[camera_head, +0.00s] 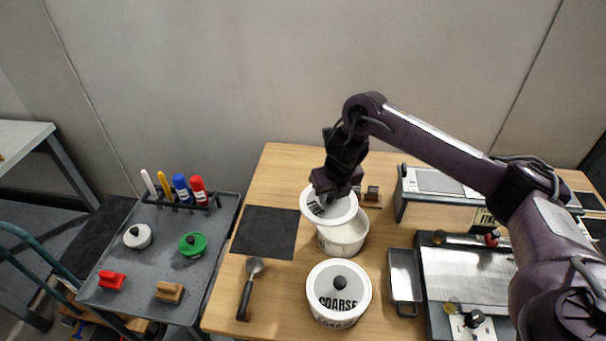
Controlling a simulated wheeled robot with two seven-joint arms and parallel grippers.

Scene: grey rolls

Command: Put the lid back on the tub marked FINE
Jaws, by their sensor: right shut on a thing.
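The tub marked FINE (344,239) stands on the wooden table, white and partly uncovered. My right gripper (328,194) is shut on the white lid marked FINE (341,212) and holds it tilted, over the left and back part of the tub's mouth. The lid's knob is hidden by the gripper. I cannot tell whether the lid touches the rim. A second tub, marked COARSE (338,312), stands in front with its lid (353,283) on. My left gripper is not in view.
A dark mat (265,232) lies left of the FINE tub, with a black-handled scoop (247,290) in front of it. A metal tray (404,277) and a flat steel-topped device (468,275) stand to the right. A grey cart (150,270) with markers and small lids stands left.

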